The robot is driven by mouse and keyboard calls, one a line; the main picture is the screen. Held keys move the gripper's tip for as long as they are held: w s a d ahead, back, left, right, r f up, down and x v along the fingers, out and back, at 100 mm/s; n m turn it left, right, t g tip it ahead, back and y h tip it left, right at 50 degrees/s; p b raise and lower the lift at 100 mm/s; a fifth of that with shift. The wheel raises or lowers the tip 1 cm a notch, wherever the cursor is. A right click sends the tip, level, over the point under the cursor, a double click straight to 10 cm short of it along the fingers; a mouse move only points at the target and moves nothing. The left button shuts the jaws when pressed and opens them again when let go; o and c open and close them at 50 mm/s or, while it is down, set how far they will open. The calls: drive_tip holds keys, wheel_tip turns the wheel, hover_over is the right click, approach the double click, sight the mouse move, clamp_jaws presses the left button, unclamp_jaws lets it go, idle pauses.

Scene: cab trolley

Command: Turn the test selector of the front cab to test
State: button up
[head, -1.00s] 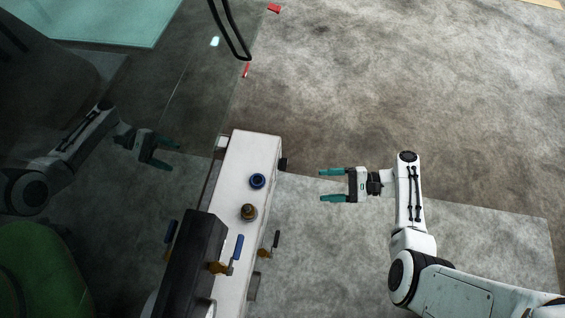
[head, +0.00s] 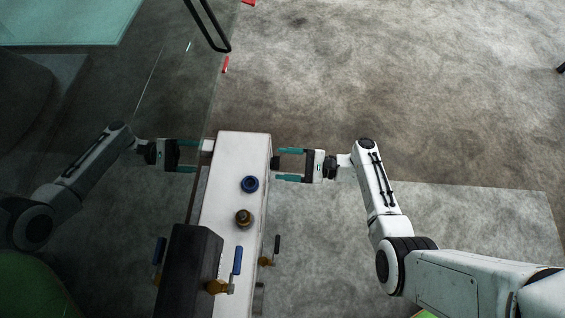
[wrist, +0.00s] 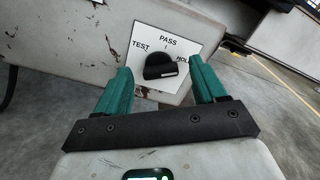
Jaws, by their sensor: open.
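The test selector (wrist: 160,66) is a black knob on a white plate (wrist: 146,42) marked TEST at left, PASS at top and a partly hidden word starting HOL at right. Its long grip lies nearly level, with a white mark at its right end, on the side of the HOL word. My gripper (wrist: 158,78) is open, with one teal finger on each side of the knob; I cannot tell whether they touch it. In the head view my gripper (head: 278,164) is at the right side of the white box (head: 232,152), level with its upper part.
Blue-handled valves (head: 237,262) and a black block (head: 188,268) stand lower down. A dark glassy surface at left mirrors my arm. The floor at right is open.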

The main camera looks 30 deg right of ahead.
drive_tip(key=shift+w+a, duration=0.35)
drive_tip(key=shift+a, duration=0.1)
drive_tip(key=c, duration=1.1)
drive_tip(key=shift+o, duration=0.2)
drive_tip(key=shift+n, duration=0.4)
drive_tip(key=n+b, duration=0.1)
drive_tip(key=n, duration=0.6)
drive_tip(key=n+b, duration=0.2)
drive_tip(key=n, duration=0.6)
drive_tip(key=f+n+b, duration=0.1)
drive_tip(key=n+b, duration=0.1)
drive_tip(key=n, duration=0.6)
drive_tip(key=shift+s+a, duration=0.1)
drive_tip(key=shift+s, duration=0.15)
